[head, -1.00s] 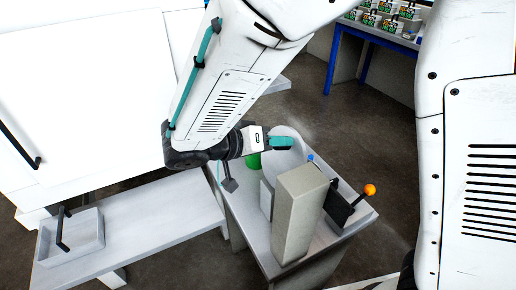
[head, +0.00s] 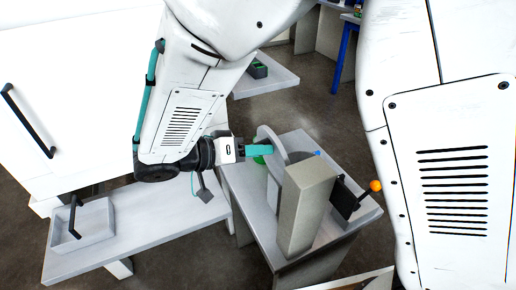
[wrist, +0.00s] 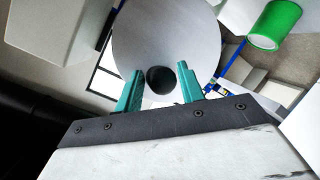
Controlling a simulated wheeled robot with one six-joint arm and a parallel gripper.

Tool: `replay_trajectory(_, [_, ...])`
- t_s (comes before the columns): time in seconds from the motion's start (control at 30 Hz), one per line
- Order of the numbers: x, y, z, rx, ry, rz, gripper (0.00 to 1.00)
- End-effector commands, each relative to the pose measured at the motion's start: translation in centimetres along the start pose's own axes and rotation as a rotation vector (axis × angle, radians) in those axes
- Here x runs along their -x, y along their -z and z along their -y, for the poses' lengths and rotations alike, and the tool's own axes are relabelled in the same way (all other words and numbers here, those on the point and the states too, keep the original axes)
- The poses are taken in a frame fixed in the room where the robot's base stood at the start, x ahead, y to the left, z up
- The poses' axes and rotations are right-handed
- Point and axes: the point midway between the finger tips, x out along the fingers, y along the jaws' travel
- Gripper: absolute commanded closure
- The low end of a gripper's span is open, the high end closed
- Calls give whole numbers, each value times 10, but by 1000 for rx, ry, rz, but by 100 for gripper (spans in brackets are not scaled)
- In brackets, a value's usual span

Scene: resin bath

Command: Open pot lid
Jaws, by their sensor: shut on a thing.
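The pot (head: 300,156) is a light grey round vessel on the grey bench, partly hidden behind a tall box-like block. Its lid (head: 268,134) is a pale disc standing steeply tilted at the pot's left side. In the wrist view the lid (wrist: 190,35) faces me, with a round black knob (wrist: 160,80) near its lower middle. My gripper (wrist: 160,84) has its teal fingers on both sides of this knob and is shut on it. In the head view my gripper (head: 268,151) reaches the lid from the left; the knob is hidden there.
A beige block (head: 305,210) stands right in front of the pot. A black lever with an orange ball (head: 376,186) sticks out at the right. A green cylinder (wrist: 274,26) is close by the lid. A shallow tray (head: 95,226) lies on the left bench.

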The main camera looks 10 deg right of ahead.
Motion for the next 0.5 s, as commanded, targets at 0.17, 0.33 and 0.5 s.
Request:
replay_trajectory(0.17, [-2, -5, 6, 7, 13, 9, 100])
replay_trajectory(0.33, [-2, -5, 6, 7, 13, 8, 100])
replay_trajectory(0.5, [-2, -5, 6, 8, 13, 8, 48])
